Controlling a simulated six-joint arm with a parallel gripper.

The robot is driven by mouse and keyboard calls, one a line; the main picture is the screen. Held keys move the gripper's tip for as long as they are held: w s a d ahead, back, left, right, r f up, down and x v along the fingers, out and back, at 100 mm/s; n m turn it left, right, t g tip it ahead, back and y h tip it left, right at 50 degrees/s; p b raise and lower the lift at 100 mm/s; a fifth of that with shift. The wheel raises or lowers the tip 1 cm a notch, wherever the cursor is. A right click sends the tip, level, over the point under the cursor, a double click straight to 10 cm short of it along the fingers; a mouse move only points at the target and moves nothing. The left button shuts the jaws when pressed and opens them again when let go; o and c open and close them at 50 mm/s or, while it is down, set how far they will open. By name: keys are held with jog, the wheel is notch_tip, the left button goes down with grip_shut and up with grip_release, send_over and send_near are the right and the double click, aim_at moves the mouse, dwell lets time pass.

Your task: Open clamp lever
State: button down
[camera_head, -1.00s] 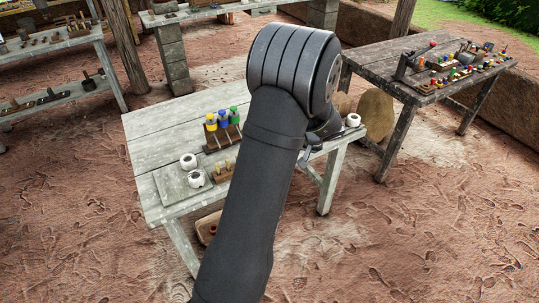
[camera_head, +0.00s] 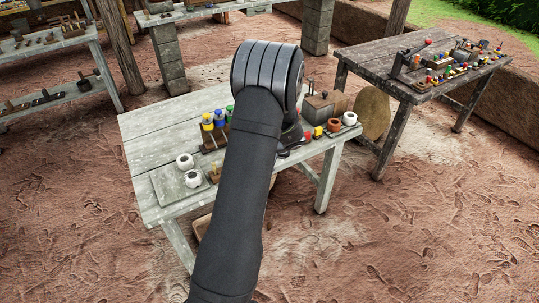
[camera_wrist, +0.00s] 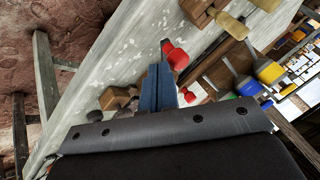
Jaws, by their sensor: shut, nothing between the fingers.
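In the wrist view, my gripper (camera_wrist: 158,88) shows as two blue-grey fingers pressed together, shut and empty. A red knob on a dark lever (camera_wrist: 177,58) lies just beyond and right of the fingertips; it looks like the clamp lever. I cannot tell whether the fingertips touch it. A second red piece (camera_wrist: 189,96) shows right beside the fingers. A small wooden block (camera_wrist: 115,98) lies to their left. In the head view, my arm hides the gripper, and a red piece (camera_head: 308,136) shows at the bench's right part.
The pale wooden bench (camera_head: 150,150) carries yellow and blue handled tools (camera_head: 213,120), white cups (camera_head: 185,161) at the left, and a wooden block (camera_head: 318,105), brown cup (camera_head: 334,126) and white cup (camera_head: 350,118) at the right. A darker bench (camera_head: 380,75) stands behind right.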

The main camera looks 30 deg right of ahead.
jog(key=shift+w+a+m+h, duration=0.1)
jog(key=shift+a+m+h, duration=0.3)
jog(key=shift+a+m, duration=0.2)
dwell(0.3)
jog(key=shift+w+a+m+h, duration=0.2)
jog(key=shift+a+m+h, duration=0.2)
jog(key=shift+a+m, duration=0.3)
jog(key=shift+w+a+m+h, duration=0.35)
jog(key=shift+a+m+h, duration=0.2)
jog(key=shift+m, duration=0.35)
jog(key=shift+w+a, duration=0.65)
jog(key=shift+a, duration=0.05)
jog(key=shift+w+a+m+h, duration=0.45)
jog(key=shift+w+m, duration=0.05)
jog(key=shift+m, duration=0.2)
jog(key=shift+w+a, duration=0.35)
jog(key=shift+w, duration=0.4)
jog(key=shift+w+a+r, duration=0.15)
jog(key=shift+w+a, duration=0.05)
jog(key=shift+w, duration=0.05)
